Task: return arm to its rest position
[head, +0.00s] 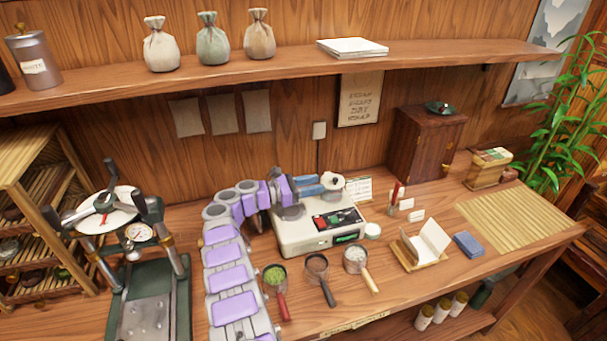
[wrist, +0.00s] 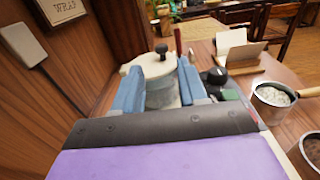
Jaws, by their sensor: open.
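My purple and grey arm reaches up from the bottom of the head view and bends right over a cream machine (head: 310,238) with red and green buttons. My gripper (head: 320,184) is above the back of this machine, with its blue fingers pointing right. In the wrist view my gripper (wrist: 159,70) is open, one blue finger on each side of a pale lidded pot (wrist: 142,62) with a dark knob. The pot also shows at the fingertips in the head view (head: 333,181). I cannot tell whether the fingers touch it.
Scoops with green (head: 275,274), dark (head: 317,265) and white (head: 356,256) contents lie in front of the machine. A green press (head: 150,290) stands left of my arm. A wall shelf (head: 270,65) runs overhead. A bamboo mat (head: 515,217) lies bare at right.

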